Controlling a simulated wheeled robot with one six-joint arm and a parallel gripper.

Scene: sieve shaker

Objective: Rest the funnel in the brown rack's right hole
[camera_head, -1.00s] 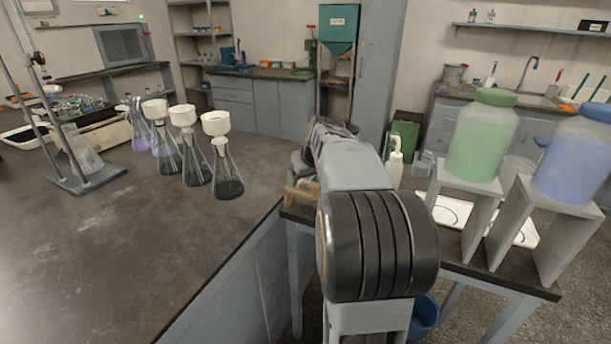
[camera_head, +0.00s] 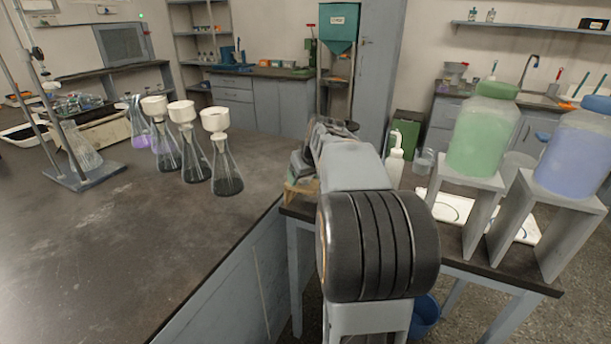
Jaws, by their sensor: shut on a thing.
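The brown rack (camera_head: 299,194) shows only in part, at the right edge of the big dark bench, behind and to the left of my arm. Its holes are hidden, including the right one. My arm reaches forward from the bottom centre, and its far end is beside and over the rack in the picture. My gripper's fingertips are hidden behind my own arm. I cannot make out a separate funnel at the rack or at the end of my arm.
Several flasks, some with white funnels (camera_head: 214,119), stand on the dark bench (camera_head: 120,250). At the right, green (camera_head: 482,138) and blue (camera_head: 572,155) jars sit on grey stands. A white squeeze bottle (camera_head: 395,165) is just right of my arm. A blue bucket (camera_head: 424,312) is below.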

